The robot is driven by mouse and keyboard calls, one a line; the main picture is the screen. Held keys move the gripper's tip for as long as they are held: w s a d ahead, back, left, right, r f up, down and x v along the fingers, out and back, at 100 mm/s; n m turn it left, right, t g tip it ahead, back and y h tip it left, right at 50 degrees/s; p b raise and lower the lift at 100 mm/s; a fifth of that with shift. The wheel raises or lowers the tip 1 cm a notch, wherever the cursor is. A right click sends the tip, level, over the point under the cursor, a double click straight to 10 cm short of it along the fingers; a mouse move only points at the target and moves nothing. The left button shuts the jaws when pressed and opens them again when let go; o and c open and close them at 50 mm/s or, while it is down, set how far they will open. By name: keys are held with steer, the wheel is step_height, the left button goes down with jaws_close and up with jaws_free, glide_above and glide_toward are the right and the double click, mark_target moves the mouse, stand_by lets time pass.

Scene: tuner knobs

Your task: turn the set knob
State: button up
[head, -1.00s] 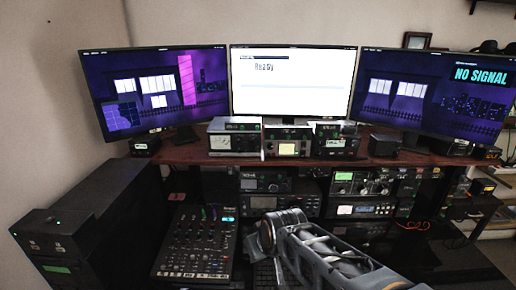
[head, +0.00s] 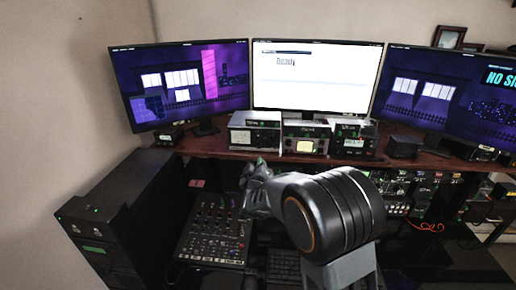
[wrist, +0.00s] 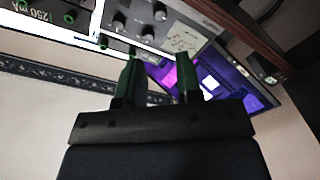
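In the wrist view, a light grey instrument panel with several small dark knobs (wrist: 148,33) shows at the top, tilted in the picture. Its labels are too small to read, so I cannot tell which knob is the set knob. My gripper (wrist: 160,72) is open and empty in the wrist view, its two dark fingers apart below the panel. I cannot tell how far the fingertips are from the knobs. In the head view, my arm reaches toward the shelf of small instruments (head: 305,140); its far end (head: 255,180) is in front of them, with the fingers unclear.
Three monitors (head: 318,80) stand behind the shelf. A mixer (head: 216,235) lies on the desk below, left of my arm. A dark cabinet (head: 110,215) stands at the left.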

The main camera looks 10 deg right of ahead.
mark_target(258, 147)
steer(key=p+x, duration=0.3)
steer(key=x, duration=0.8)
steer(key=shift+w, duration=0.3)
steer(key=shift+c, duration=0.4)
jaws_close()
steer(key=shift+f, duration=0.1)
steer(key=m+b, duration=0.1)
steer(key=b, duration=0.1)
steer(key=m+b, duration=0.1)
steer(key=b, duration=0.2)
steer(key=shift+f, duration=0.3)
steer(key=m+b, duration=0.3)
steer(key=b, duration=0.1)
steer(key=shift+r, duration=0.1)
steer(key=shift+r+m+b, duration=0.15)
steer(key=shift+m+b, duration=1.05)
steer(key=shift+m, duration=0.1)
steer(key=shift+r+m, duration=0.1)
steer(key=shift+m, duration=0.2)
